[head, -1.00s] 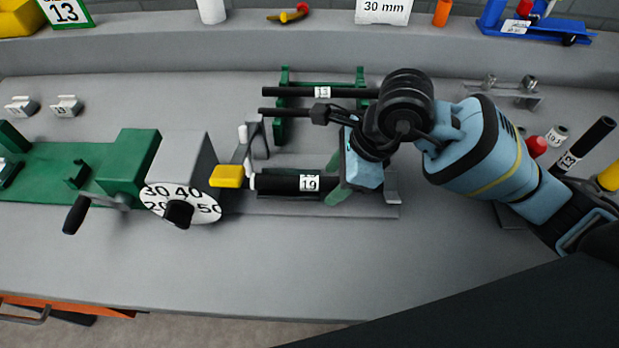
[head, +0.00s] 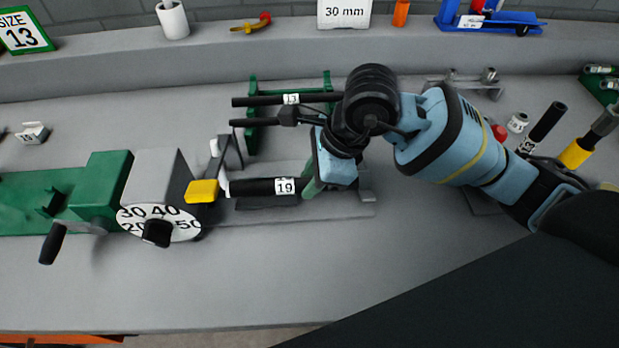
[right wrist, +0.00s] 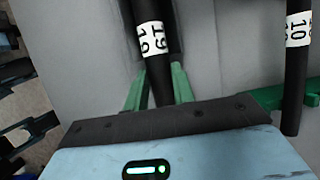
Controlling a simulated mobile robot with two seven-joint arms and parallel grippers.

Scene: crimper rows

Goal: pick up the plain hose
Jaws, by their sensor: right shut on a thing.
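A black hose with a white "19" label (head: 257,187) lies level. Its left end is at a small white fitting beside the yellow block; I cannot tell whether it is pushed on. My right gripper (head: 313,185) is shut on this hose near its right end. In the right wrist view the hose (right wrist: 155,65) runs between the green fingers (right wrist: 158,93). A second black hose, labelled "13" (head: 262,100), rests across a green rack (head: 254,138).
A green and grey machine (head: 105,190) with a numbered dial (head: 150,222), crank (head: 53,243) and yellow block (head: 203,191) stands at left. Upright hoses (head: 543,127) and a red-topped item (head: 499,132) stand at right. The bench front (head: 220,285) is clear.

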